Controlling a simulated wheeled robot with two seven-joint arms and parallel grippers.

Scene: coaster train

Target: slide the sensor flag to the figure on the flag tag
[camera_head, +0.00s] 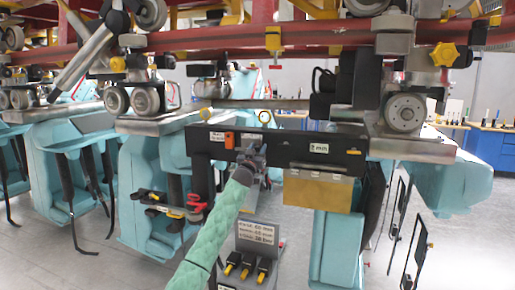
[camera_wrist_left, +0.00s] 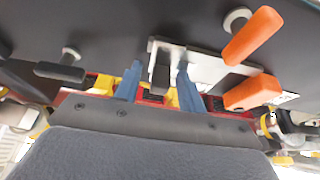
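A bright metal plate (camera_wrist_left: 212,68) with an upright tab (camera_wrist_left: 160,68), probably the sensor flag, sits on the underside of a dark bar in the left wrist view. My left gripper (camera_wrist_left: 160,85) has its two blue fingers on either side of the tab, with gaps visible, so it looks open. In the head view my left gripper (camera_head: 252,158) is at the front of the black bar (camera_head: 285,147) and hides the flag there. A white label (camera_head: 318,148) is on the bar; I cannot tell whether it is the flag tag. My right gripper is not in view.
Orange knobs (camera_wrist_left: 252,35) stand close right of the fingers, and a dark knob (camera_wrist_left: 60,69) is on the left. A tan plate (camera_head: 318,190) hangs right of my gripper. A sign with figures (camera_head: 256,233), only partly readable, stands below. Teal seats (camera_head: 70,185) flank the bar.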

